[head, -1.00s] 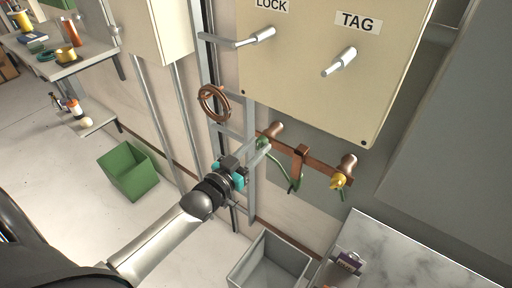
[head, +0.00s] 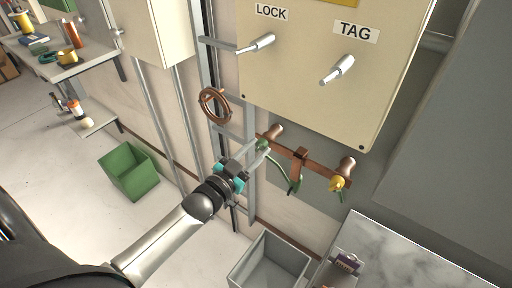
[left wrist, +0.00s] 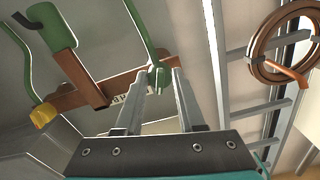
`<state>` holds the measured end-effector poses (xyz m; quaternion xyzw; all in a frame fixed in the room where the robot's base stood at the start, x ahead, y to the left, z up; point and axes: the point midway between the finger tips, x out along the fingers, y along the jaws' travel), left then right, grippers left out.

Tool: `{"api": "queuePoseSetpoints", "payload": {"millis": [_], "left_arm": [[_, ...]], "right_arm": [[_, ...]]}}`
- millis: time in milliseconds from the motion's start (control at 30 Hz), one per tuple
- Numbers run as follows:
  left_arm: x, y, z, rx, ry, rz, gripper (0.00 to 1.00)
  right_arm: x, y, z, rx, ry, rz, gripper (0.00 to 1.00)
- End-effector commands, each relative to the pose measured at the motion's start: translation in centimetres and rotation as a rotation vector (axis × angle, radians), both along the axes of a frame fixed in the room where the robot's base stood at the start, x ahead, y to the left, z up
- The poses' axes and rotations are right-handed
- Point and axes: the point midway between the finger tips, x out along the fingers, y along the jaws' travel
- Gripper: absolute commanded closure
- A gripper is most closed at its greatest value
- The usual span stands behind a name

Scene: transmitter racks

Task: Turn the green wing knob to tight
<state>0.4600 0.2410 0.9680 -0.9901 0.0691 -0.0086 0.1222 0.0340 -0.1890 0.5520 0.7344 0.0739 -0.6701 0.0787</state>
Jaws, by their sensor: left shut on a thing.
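The green wing knob (head: 262,144) is at the left end of a copper bar (head: 320,166) below the beige cabinet. My left gripper (head: 261,153) comes up to it from the lower left and is shut on it. In the left wrist view the green knob (left wrist: 158,77) sits between the two grey fingertips, and the fingers partly hide it. I cannot read from the frames how tight the knob is. My right gripper is not in view.
A yellow knob (head: 338,183) is at the bar's right end. A green cable (head: 294,184) hangs below the bar. A copper handwheel (head: 214,104) is up left of my gripper, beside a grey metal frame (head: 250,195). A grey bin (head: 243,272) stands below.

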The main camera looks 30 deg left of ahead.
Motion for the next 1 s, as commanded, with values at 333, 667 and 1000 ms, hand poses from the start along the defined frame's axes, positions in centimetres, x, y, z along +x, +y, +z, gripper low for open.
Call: {"api": "queuePoseSetpoints", "payload": {"millis": [333,667,1000], "left_arm": [[0.0,0.0,0.1,0.326,-0.044,0.001,1.0],[0.0,0.0,0.0,0.637,-0.087,0.001,1.0],[0.0,0.1,0.0,0.958,-0.133,0.0,1.0]], "right_arm": [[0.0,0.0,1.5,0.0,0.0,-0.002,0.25],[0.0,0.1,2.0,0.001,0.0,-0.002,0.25],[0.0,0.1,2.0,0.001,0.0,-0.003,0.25]]}}
